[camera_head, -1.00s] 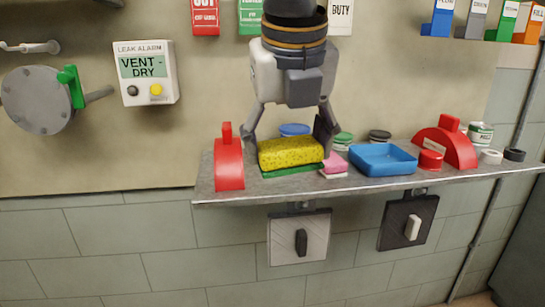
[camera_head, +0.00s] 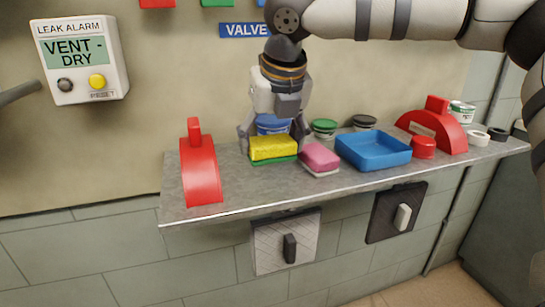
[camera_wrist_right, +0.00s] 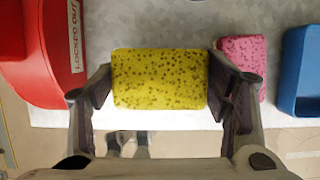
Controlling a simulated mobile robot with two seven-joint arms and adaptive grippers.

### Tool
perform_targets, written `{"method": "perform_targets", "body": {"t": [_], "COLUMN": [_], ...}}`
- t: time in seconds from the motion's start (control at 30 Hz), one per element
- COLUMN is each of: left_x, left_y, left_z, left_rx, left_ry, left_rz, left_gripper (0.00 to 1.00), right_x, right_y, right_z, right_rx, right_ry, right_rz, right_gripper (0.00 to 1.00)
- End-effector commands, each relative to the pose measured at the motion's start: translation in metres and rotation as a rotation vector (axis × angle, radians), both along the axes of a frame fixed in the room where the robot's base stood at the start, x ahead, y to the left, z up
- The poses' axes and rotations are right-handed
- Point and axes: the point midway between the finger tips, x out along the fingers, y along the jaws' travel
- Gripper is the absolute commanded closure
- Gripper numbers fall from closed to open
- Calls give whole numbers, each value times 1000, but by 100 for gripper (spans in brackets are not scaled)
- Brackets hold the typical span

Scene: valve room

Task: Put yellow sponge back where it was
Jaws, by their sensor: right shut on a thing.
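The yellow sponge (camera_head: 273,147), dark-speckled with a green layer underneath, is at the shelf's back-left part. My right gripper (camera_head: 272,139) comes down from above and is shut on it, one finger at each short end. In the right wrist view the sponge (camera_wrist_right: 160,79) lies level between the two fingers (camera_wrist_right: 168,92). Whether its underside touches the shelf (camera_head: 235,190) is hard to tell. My left gripper is not in view.
A pink sponge (camera_head: 320,158) lies just right of the yellow one, then a blue tray (camera_head: 373,162). A red lockout piece (camera_head: 200,168) stands to the left. A blue can (camera_head: 272,124) and a green-lidded can (camera_head: 324,128) stand behind. The shelf's front left is bare.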

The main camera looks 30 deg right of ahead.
Motion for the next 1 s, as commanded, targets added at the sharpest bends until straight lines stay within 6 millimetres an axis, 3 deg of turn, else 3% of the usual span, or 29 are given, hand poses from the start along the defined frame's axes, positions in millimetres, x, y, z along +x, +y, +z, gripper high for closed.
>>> {"method": "perform_targets", "body": {"t": [0.27, 0.57, 0.6, 0.9, 1.0], "left_x": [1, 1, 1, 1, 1], "left_y": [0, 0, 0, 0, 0], "left_z": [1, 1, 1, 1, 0], "left_rx": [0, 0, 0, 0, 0], "left_ry": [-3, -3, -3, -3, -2], "left_rz": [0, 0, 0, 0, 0], "left_gripper": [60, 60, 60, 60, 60], "right_x": [5, 5, 5, 5, 3], "right_y": [-7, -7, -7, -7, -6], "right_z": [-40, -43, -42, -42, -32], "right_rx": [-1, -1, -1, 0, 0], "right_ry": [0, -1, -1, -1, -4], "right_rz": [2, 1, 1, 0, 0], "right_gripper": [52, 52, 22, 22, 22]}}
